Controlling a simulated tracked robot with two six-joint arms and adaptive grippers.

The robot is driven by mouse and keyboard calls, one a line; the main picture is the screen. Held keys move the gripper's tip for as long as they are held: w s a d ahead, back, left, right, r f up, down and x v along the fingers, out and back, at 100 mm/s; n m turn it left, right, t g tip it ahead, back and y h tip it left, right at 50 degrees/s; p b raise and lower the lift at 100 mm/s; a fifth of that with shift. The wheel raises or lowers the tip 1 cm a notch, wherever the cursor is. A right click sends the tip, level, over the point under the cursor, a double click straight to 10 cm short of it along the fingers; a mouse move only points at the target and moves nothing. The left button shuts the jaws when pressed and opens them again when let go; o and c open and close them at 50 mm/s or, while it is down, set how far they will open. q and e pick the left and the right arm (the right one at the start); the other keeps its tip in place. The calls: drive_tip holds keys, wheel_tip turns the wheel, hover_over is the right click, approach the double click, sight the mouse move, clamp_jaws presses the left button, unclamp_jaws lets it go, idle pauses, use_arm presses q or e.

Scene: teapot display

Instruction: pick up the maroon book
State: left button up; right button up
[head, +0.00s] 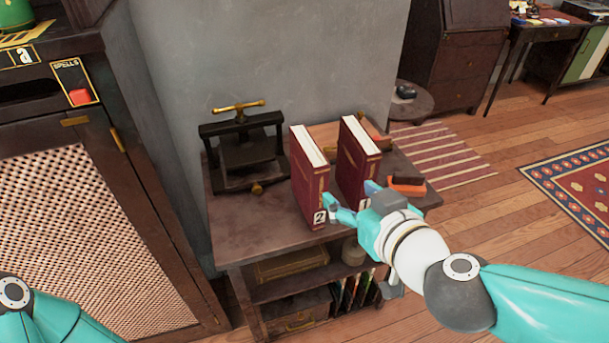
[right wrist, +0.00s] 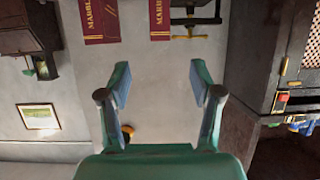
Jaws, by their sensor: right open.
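Two maroon books stand upright on a small dark wooden table (head: 240,235). The left maroon book (head: 308,180) has a "2" label low on its spine. The right maroon book (head: 356,165) stands a little apart from it, its lower spine partly hidden by my gripper. My right gripper (head: 350,197) is open and empty in front of the books, its fingers spread near their lower spines. In the right wrist view, the open gripper (right wrist: 157,78) has nothing between its fingers, and two maroon books (right wrist: 101,20) (right wrist: 159,18) show at the top edge. My left gripper is out of view.
A black press (head: 245,150) with a brass handle stands left of the books. An orange and dark block (head: 407,186) lies at the table's right edge. A wall rises behind the table. A cabinet (head: 70,200) stands at the left. The table's front left is bare.

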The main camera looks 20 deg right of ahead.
sight(322, 173)
drive_tip(key=p+x, duration=0.5)
drive_tip(key=x, duration=0.3)
drive_tip(key=shift+p, duration=0.4)
drive_tip(key=x, duration=0.3)
drive_tip(key=shift+f+b, duration=0.2)
drive_tip(key=shift+b, duration=0.1)
drive_tip(key=shift+x, duration=2.75)
clamp_jaws()
drive_tip(key=shift+d+r, duration=0.1)
drive_tip(key=shift+r, duration=0.1)
